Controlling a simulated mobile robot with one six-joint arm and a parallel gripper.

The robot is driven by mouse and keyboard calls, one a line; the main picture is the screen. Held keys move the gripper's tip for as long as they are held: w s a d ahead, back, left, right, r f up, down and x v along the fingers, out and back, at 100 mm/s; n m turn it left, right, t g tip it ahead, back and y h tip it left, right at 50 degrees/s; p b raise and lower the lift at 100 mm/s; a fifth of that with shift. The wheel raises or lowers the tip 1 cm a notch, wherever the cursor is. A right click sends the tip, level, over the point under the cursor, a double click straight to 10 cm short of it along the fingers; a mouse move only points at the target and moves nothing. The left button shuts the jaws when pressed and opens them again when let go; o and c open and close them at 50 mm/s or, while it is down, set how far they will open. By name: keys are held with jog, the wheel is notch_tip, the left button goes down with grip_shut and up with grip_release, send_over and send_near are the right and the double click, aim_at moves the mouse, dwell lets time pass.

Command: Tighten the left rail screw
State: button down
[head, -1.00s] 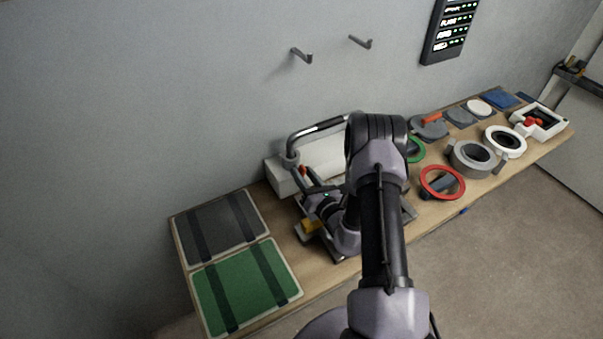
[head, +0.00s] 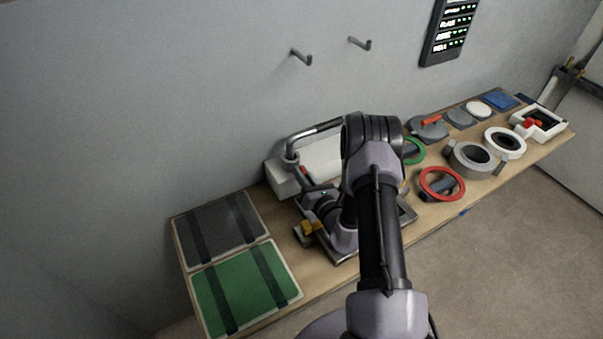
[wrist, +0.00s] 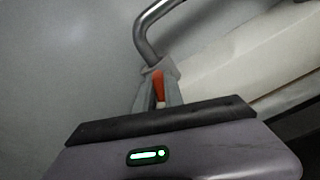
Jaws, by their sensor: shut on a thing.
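The rail (head: 318,129) is a bent grey metal tube on a white block (head: 322,160) against the wall. In the wrist view the rail (wrist: 148,30) comes down to a grey foot at its left end, beside the pale block (wrist: 240,65). My gripper (wrist: 159,92) is shut on a slim orange-red tool handle (wrist: 158,84), its tip side pointing at this left foot. In the head view my gripper (head: 306,176) is just below the left foot, partly hidden by my arm. The left screw itself is hidden, and I cannot tell whether the tool touches it.
A grey panel (head: 222,231) and a green panel (head: 243,291), both strapped, lie on the left of the bench. A yellow piece (head: 308,228) is near my wrist. A red ring (head: 442,184) and several fittings fill the right side. Two hooks stick out above.

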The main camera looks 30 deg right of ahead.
jog(key=m, duration=0.3)
jog(key=shift+p, duration=0.35)
jog(key=m, duration=0.4)
jog(key=shift+d+f+p, duration=0.1)
jog(key=shift+p, duration=0.25)
jog(key=m, duration=0.6)
jog(key=shift+f+p, duration=0.15)
jog(key=shift+p, duration=0.25)
jog(key=shift+m, duration=0.3)
jog(key=c, duration=1.4)
grip_release()
jog(key=shift+s, duration=0.1)
jog(key=shift+c, duration=0.2)
